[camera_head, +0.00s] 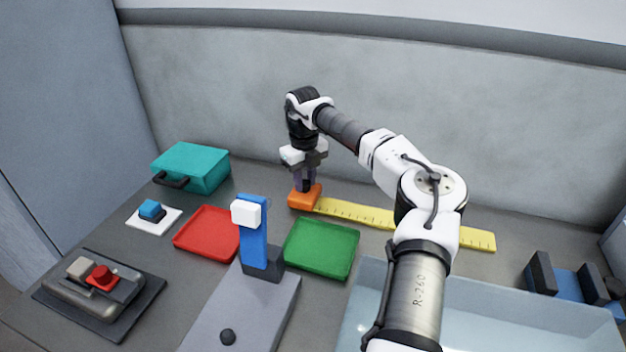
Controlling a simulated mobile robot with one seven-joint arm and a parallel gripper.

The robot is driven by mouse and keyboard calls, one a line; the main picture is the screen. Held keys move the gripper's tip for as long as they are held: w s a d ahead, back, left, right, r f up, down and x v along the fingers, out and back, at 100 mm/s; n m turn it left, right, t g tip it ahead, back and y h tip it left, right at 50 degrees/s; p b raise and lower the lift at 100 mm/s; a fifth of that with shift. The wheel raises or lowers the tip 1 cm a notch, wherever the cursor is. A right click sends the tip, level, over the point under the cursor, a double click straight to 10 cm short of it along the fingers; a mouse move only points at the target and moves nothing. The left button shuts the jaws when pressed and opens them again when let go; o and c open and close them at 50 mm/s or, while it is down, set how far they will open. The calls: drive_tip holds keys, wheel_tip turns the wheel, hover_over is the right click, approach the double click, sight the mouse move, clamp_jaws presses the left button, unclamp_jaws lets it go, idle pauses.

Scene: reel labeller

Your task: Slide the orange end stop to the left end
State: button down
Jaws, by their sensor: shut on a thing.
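The orange end stop (304,197) sits at the left end of the visible part of the yellow ruler strip (350,211), near the back wall. My gripper (306,187) points down from above and is shut on the end stop. The fingers are small in view and partly merge with the dark parts above it. My arm crosses in front of the ruler and hides part of its right half. The ruler's right end shows past my arm.
A red tray (208,232) and a green tray (321,248) lie in front of the end stop. A blue post with a white head (247,214) stands between them. A teal case (192,167) is at the back left. A pale blue bin (480,312) is at the front right.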

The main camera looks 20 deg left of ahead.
drive_tip(key=shift+a+r, duration=0.1)
drive_tip(key=shift+a, duration=0.25)
drive_tip(key=c, duration=1.1)
unclamp_jaws()
drive_tip(key=shift+a, duration=0.2)
drive_tip(key=shift+d, duration=0.1)
wheel_tip(320, 180, up, 14)
drive_tip(key=shift+f+b, duration=0.15)
drive_tip(key=shift+b, duration=1)
